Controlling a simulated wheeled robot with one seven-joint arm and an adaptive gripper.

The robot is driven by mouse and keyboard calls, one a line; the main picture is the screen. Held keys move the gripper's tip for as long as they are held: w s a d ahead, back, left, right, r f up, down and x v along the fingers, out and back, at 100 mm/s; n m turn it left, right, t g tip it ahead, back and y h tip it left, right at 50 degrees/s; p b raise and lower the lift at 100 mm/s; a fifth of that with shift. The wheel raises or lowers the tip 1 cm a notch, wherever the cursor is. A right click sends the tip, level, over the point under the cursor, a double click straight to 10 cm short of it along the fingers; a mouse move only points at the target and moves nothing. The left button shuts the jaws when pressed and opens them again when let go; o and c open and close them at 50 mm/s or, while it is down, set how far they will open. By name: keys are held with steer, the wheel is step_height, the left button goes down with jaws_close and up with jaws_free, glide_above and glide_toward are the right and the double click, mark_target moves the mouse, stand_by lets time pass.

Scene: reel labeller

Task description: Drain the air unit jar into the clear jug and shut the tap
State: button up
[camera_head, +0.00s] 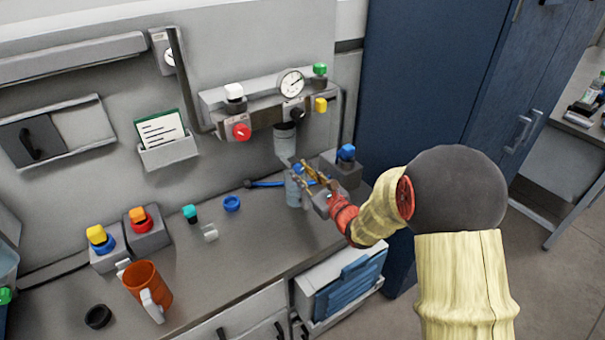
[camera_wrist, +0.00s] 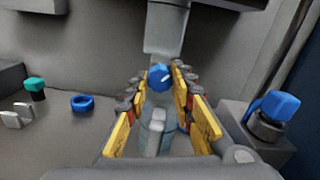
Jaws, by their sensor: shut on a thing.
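The air unit's grey jar (camera_head: 285,142) hangs below the gauge block on the back wall. It also shows in the wrist view (camera_wrist: 164,30), straight above the blue tap knob (camera_wrist: 160,77). My gripper (camera_head: 308,172) reaches in from the right under the jar. Its yellow fingers (camera_wrist: 160,82) stand on either side of the knob and are shut on it. The clear jug (camera_head: 293,192) stands on the bench below the jar and tap. In the wrist view the jug (camera_wrist: 152,138) shows between my fingers, partly hidden. I cannot tell any liquid level in it.
A box with a blue button (camera_head: 346,153) stands close right of my gripper. A blue ring (camera_head: 232,203), a teal-capped piece (camera_head: 190,213) and an orange mug (camera_head: 146,282) lie to the left. A tall blue cabinet (camera_head: 430,80) bounds the right. The bench's front middle is clear.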

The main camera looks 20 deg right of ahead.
steer(key=shift+f+n+b, duration=0.1)
steer(key=shift+n+b, duration=0.3)
steer(key=shift+b, duration=0.05)
jaws_close()
steer(key=n+b, duration=0.3)
steer(key=b, duration=0.1)
steer(key=shift+f+n, duration=0.15)
steer(key=shift+n, duration=0.25)
steer(key=n+b, duration=0.3)
steer(key=shift+n, duration=0.3)
steer(key=n, duration=0.4)
steer(key=shift+r+n, duration=0.2)
steer(key=shift+n, duration=0.1)
steer(key=n, duration=0.5)
steer(key=o, duration=1)
jaws_free()
steer(key=shift+o, duration=0.6)
